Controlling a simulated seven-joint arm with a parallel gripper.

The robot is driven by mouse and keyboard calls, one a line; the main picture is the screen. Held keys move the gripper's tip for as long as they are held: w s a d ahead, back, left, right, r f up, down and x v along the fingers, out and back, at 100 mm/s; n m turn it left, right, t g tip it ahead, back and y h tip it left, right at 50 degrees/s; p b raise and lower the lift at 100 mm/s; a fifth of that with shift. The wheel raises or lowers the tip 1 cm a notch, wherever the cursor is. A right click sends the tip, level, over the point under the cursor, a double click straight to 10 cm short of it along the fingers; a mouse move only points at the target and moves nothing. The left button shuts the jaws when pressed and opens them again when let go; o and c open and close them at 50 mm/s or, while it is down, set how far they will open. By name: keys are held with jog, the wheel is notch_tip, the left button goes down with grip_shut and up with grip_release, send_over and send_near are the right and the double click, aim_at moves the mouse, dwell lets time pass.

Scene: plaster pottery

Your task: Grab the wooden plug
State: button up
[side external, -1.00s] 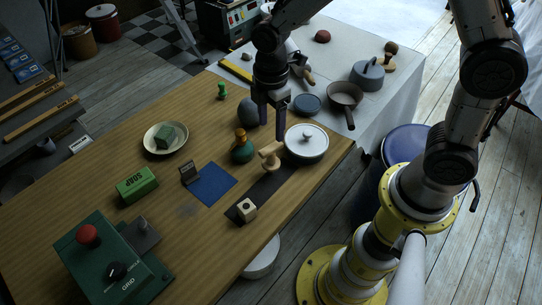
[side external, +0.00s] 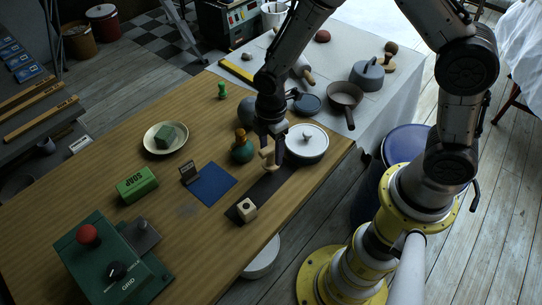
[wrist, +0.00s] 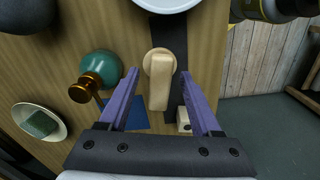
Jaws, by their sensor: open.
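The wooden plug (side external: 267,157) is a pale wood piece with a rounded head, standing on a dark strip on the table. In the wrist view the plug (wrist: 159,82) lies centred between my two purple fingers. My gripper (side external: 274,148) is open and low over the plug in the side view; it also shows in the wrist view (wrist: 159,73), with one finger on each side and gaps to the wood. The arm's end partly hides the area behind the plug.
A white lidded pot (side external: 306,143) stands close on the right. A green bottle with an orange-brown top (side external: 242,151) stands close on the left. A wooden cube with a hole (side external: 247,210) and a blue mat (side external: 212,185) lie in front. A dark grey rounded object (side external: 248,108) is behind.

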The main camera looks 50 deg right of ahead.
jog(key=shift+c, duration=0.2)
grip_shut()
